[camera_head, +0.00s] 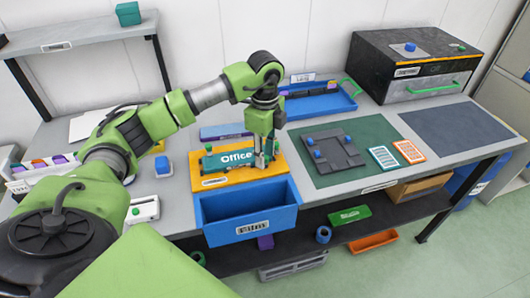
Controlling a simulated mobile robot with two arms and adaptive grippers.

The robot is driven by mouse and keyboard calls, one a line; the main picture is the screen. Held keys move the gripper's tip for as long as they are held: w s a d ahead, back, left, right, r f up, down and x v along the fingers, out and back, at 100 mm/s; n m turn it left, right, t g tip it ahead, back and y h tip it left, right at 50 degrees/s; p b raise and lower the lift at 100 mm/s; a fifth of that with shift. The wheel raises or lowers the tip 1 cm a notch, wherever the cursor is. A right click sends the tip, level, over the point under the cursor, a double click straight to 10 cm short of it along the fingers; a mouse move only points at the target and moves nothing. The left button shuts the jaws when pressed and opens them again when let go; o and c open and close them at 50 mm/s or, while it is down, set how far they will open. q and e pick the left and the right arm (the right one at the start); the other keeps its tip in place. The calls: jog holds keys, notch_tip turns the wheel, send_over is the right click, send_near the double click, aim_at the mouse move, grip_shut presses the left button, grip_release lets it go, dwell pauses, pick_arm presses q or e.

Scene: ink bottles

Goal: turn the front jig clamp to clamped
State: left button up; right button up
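My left gripper (265,156) comes down from above at the right end of a teal block lettered "Office" (230,158). The block lies on an orange board (236,177) with a label on its front edge. The fingers overlap the block's end in this view, and I cannot tell whether they touch or grip anything. A dark grey jig-like plate (335,165) lies on a green mat (372,128), with small blue knobs at its left (317,154) and right (348,138). I cannot tell which part is the front clamp or how it is set. My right gripper is not in view.
A blue open bin (249,226) stands just in front of the orange board. White (382,157) and orange (408,152) cards lie right of the plate. A blue tray (320,104) is behind it, and a black-topped box (415,62) is at back right. The dark mat (458,128) is bare.

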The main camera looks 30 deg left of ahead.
pick_arm(q)
grip_shut()
jog(key=shift+m, duration=0.9)
jog(key=m+b, duration=0.1)
jog(key=m, duration=0.4)
jog(key=shift+w, duration=0.1)
jog(key=m+b, duration=0.1)
jog(key=m, duration=0.4)
jog(key=shift+m+b, duration=0.3)
jog(key=m+b, duration=0.1)
jog(key=m, duration=0.4)
jog(key=shift+d, duration=0.1)
jog(key=shift+m, duration=0.3)
